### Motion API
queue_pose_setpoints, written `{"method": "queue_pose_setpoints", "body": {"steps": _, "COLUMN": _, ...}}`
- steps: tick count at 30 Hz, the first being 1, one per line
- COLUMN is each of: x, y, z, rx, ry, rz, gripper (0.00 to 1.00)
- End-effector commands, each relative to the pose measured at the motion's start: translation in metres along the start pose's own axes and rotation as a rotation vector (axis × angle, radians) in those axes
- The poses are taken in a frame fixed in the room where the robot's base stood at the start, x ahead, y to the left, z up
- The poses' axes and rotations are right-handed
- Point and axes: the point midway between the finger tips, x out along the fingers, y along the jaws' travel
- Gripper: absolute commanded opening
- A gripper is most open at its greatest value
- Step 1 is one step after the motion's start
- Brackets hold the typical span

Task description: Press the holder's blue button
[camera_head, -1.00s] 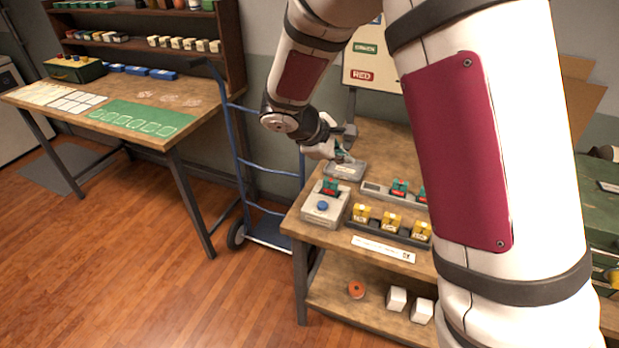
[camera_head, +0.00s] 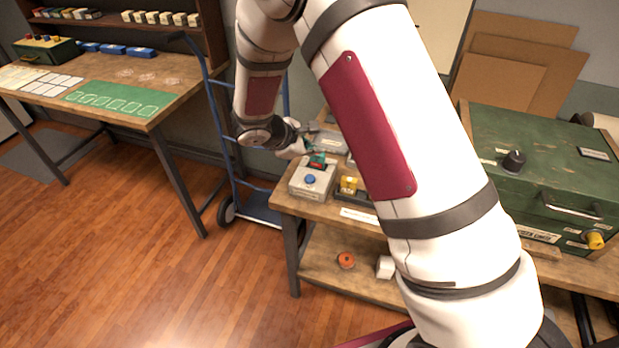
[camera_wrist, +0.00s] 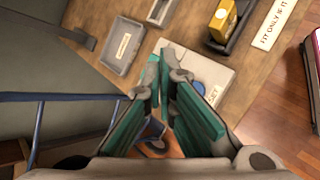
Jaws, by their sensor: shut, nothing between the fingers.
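The holder (camera_head: 313,193) is a light grey box on the wooden bench near its left front corner. My gripper (camera_head: 311,147) is over the back of the holder. In the wrist view my gripper (camera_wrist: 164,65) is shut and empty, its green-padded fingers over the holder (camera_wrist: 222,75). There the blue button (camera_wrist: 199,87) shows just right of the fingers, partly covered by one. Clearance to the holder cannot be told.
A grey tray (camera_wrist: 121,58) lies beside the holder. A yellow block (camera_head: 348,184) sits in a dark rack to its right. A blue hand truck (camera_head: 215,110) stands left of the bench. A green machine (camera_head: 540,160) is at the right. My arm hides part of the bench.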

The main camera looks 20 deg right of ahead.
Motion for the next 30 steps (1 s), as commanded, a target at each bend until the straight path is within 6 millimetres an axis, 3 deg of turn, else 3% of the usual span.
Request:
{"method": "queue_pose_setpoints", "body": {"steps": 15, "x": 0.045, "y": -0.032, "z": -0.033, "rx": -0.003, "ry": -0.001, "rz": -0.001, "gripper": 0.0}}
{"method": "queue_pose_setpoints", "body": {"steps": 30, "x": 0.05, "y": -0.036, "z": -0.036, "rx": -0.001, "ry": 0.0, "rz": 0.0, "gripper": 0.0}}
